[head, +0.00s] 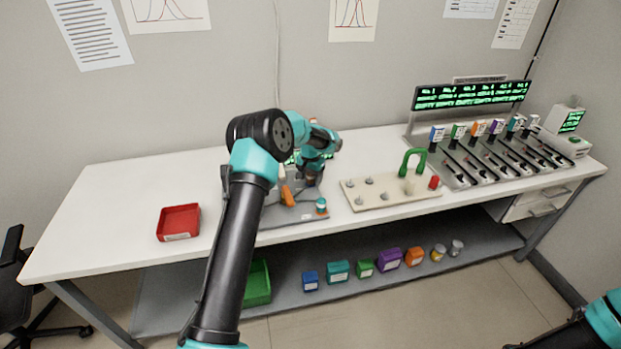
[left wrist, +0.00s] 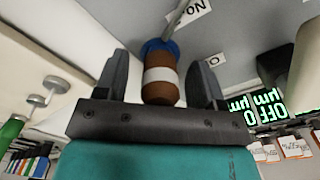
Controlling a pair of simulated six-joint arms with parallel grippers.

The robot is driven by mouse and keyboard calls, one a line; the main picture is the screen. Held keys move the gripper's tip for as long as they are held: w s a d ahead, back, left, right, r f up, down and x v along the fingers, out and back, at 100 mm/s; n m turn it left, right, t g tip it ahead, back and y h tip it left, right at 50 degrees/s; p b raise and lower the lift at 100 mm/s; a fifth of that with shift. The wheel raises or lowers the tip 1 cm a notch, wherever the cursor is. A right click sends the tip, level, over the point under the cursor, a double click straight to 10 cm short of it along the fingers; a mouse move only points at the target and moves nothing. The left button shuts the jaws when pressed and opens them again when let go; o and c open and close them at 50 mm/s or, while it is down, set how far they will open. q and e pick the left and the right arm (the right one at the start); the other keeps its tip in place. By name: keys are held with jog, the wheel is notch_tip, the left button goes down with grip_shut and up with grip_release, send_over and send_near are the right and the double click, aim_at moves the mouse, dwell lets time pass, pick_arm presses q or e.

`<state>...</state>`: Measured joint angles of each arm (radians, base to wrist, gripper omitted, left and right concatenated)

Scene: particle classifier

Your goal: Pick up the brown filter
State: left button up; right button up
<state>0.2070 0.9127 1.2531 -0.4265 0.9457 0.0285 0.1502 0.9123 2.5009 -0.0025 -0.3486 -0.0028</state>
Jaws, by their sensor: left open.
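The brown filter (left wrist: 161,86) shows in the left wrist view as a short brown cylinder with a white band and a blue end, joined to a thin grey rod. It sits between the two spread dark fingers of my left gripper (left wrist: 158,84), with a gap visible on each side. In the head view my left gripper (head: 313,172) is over the grey device (head: 290,213) near the middle of the table, and I cannot make out the filter there. Only part of my right arm shows at the lower right; its gripper is out of view.
A tan board (head: 375,203) with metal knobs and a green handle (head: 411,165) stands right of the device. A rack of slots under a green display (head: 470,95) is farther right.

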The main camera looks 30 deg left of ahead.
pick_arm(q)
jog(key=c, duration=0.9)
notch_tip(320, 180, up, 10)
dwell(0.5)
dwell(0.3)
